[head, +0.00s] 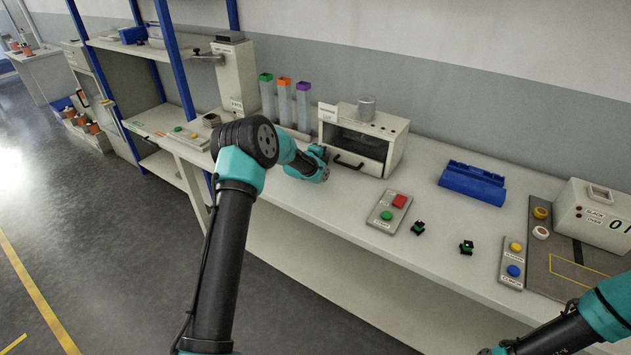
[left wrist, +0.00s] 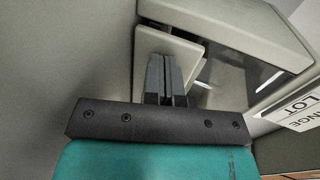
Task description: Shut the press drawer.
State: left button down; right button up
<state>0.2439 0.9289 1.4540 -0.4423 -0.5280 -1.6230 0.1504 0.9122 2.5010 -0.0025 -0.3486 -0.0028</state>
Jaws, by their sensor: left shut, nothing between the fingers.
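The press (head: 392,147) is a pale box with a round knob on top, at the back of the bench in the head view. Its drawer (head: 356,168) has a pale front with a black curved handle, low on the near side. My left gripper (head: 324,158) is by the drawer's left end. In the left wrist view its two dark fingers (left wrist: 166,75) are shut and empty, overlapping a pale panel under the press body (left wrist: 225,28). I cannot tell whether they touch it, or how far out the drawer is.
My right arm enters at the bottom right.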

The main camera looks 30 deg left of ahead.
pick_arm(q)
jog(key=shift+w+a+r, duration=0.15)
jog(key=shift+w+a, duration=0.05)
jog(key=shift+a, duration=0.05)
jog(key=shift+s, duration=0.1)
dwell(0.3)
jog(key=shift+s+d, duration=0.15)
jog(key=shift+s, duration=0.05)
jog(key=v, duration=0.8)
jog(key=f+v, duration=0.1)
jog(key=v, duration=0.4)
jog(key=shift+s+d, duration=0.1)
jog(key=shift+s, duration=0.25)
